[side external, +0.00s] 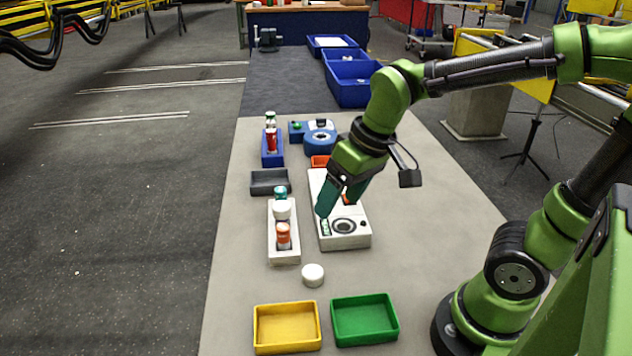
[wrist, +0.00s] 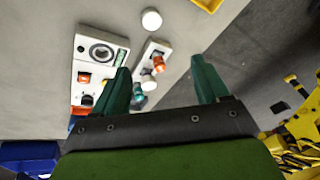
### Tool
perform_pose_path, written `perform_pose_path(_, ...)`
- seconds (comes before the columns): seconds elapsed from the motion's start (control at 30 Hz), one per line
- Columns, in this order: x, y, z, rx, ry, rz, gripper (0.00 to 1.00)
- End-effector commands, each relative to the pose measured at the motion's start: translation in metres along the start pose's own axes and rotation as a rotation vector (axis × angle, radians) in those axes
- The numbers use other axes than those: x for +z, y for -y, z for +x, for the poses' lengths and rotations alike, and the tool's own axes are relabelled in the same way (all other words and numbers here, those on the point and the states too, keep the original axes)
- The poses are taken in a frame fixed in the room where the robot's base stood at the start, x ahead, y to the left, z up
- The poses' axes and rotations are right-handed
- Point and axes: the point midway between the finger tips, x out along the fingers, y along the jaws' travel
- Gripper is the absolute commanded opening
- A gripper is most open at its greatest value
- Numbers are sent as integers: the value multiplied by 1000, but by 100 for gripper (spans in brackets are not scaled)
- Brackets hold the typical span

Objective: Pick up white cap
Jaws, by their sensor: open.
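A round white cap (side external: 313,275) lies alone on the grey table, between the white rack and the two front trays. It also shows at the top of the wrist view (wrist: 151,19). My gripper (side external: 340,198) is open with teal fingers, above the white fixture box (side external: 352,241), behind and to the right of the cap. In the wrist view, my open gripper (wrist: 160,70) has nothing seen between its fingertips at close range. The white rack (side external: 284,257) holds a teal-topped, a white-topped and an orange-topped piece. The fingers hide part of the fixture box.
A yellow tray (side external: 287,327) and a green tray (side external: 364,320) stand at the front. A dark grey tray (side external: 270,182), a blue rack (side external: 271,158) and a blue round fixture (side external: 320,142) stand farther back. The table around the loose cap is clear.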

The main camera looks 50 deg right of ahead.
Motion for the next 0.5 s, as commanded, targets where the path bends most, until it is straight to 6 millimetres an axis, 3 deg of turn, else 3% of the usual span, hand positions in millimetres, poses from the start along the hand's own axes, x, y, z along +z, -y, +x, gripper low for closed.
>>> perform_pose_path(0.1, -13, 8, 26, 44, 148, -196, 74)
perform_pose_path(0.23, -25, 13, 45, 67, 272, -404, 74)
perform_pose_path(0.37, -35, 14, 44, 74, 327, -569, 74)
perform_pose_path(0.5, -31, 12, 47, 67, 344, -623, 74)
